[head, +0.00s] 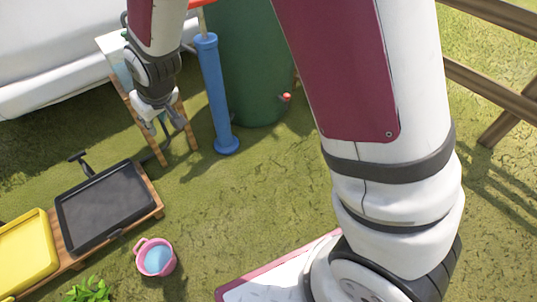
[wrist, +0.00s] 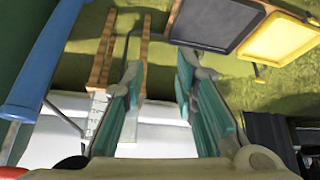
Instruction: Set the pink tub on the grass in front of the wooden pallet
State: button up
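The pink tub (head: 143,271) stands upright on the grass in the head view, just right of and below the wooden pallet (head: 150,209). Something light blue shows inside it, and a small handle sticks out at its upper left. The pallet bears a black tray (head: 105,207) and a yellow tray (head: 26,252). My gripper (head: 166,127) is well above the tub in the picture, by a small wooden-legged table. In the wrist view its two fingers (wrist: 160,68) are apart with nothing held between them. The tub does not show in the wrist view.
A blue post (head: 215,95) and a green barrel (head: 247,65) stand right of my gripper. The small table (head: 122,85) is close to it. A green plant (head: 88,290) grows left of the tub. Open grass lies between tub and barrel. A wooden fence (head: 490,75) runs at the right.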

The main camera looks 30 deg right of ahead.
jog(key=s+d+r+m+g+h, duration=0.2)
jog(key=s+d+r+m+g, duration=0.1)
jog(key=s+d+r, duration=1.25)
jog(key=s+d+m+g, duration=0.1)
jog(key=s+d, duration=0.2)
jog(key=s, duration=0.9)
jog(key=s+d+m+g, duration=0.1)
jog(key=s+d+m, duration=0.1)
jog(key=s, duration=1)
jog(key=shift+d+r+h, duration=0.3)
jog(key=shift+d+r, duration=0.05)
jog(key=shift+d, duration=0.45)
notch_tip(320, 180, up, 35)
jog(key=t+p, duration=0.3)
jog(key=p, duration=3)
jog(key=shift+d+n+t, duration=0.2)
jog(key=shift+n+t, duration=0.1)
jog(key=shift+t, duration=0.1)
jog(key=shift+w, duration=0.1)
